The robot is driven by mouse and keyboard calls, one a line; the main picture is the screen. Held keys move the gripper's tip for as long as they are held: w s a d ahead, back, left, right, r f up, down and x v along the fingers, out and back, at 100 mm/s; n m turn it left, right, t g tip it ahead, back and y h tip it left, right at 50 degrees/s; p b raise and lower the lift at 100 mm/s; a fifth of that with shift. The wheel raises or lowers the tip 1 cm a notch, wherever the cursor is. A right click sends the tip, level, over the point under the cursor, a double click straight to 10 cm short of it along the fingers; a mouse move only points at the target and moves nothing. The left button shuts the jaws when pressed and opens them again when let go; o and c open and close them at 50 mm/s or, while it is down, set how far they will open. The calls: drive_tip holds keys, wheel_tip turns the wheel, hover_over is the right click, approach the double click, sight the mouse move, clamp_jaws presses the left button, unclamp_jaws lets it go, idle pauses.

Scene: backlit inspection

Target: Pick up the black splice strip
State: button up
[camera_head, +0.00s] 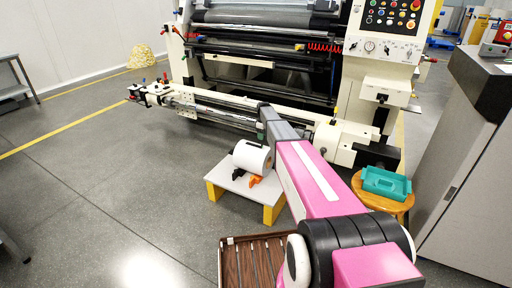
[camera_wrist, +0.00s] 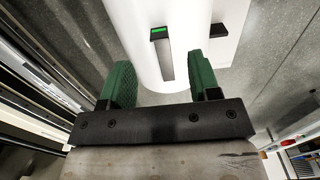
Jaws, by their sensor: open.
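My gripper (camera_wrist: 162,64) is open, with green-padded fingers on either side of the lower end of a white roll (camera_wrist: 150,20) in the wrist view. A narrow dark grey strip with a black and green end (camera_wrist: 167,66) shows against the roll between the fingers; I cannot tell if it is the splice strip. A black piece (camera_wrist: 230,45) lies beside the roll, partly hidden by it. In the head view the roll (camera_head: 252,156) lies on a low white platform, with a small black piece (camera_head: 238,173) at its front.
The low platform (camera_head: 218,172) has yellow legs. An orange piece (camera_head: 256,181) lies by the roll. A large cream machine (camera_head: 360,100) stands behind. A teal tray (camera_head: 385,184) sits on a wooden stool at right. A brown slatted crate (camera_head: 233,262) is in front.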

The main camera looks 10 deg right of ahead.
drive_tip(key=shift+w+a+f, duration=0.1)
drive_tip(key=shift+w+f, duration=0.05)
drive_tip(key=shift+f, duration=1.85)
drive_tip(key=shift+w+a+f, duration=0.1)
drive_tip(key=shift+f, duration=1.85)
drive_tip(key=c, duration=1)
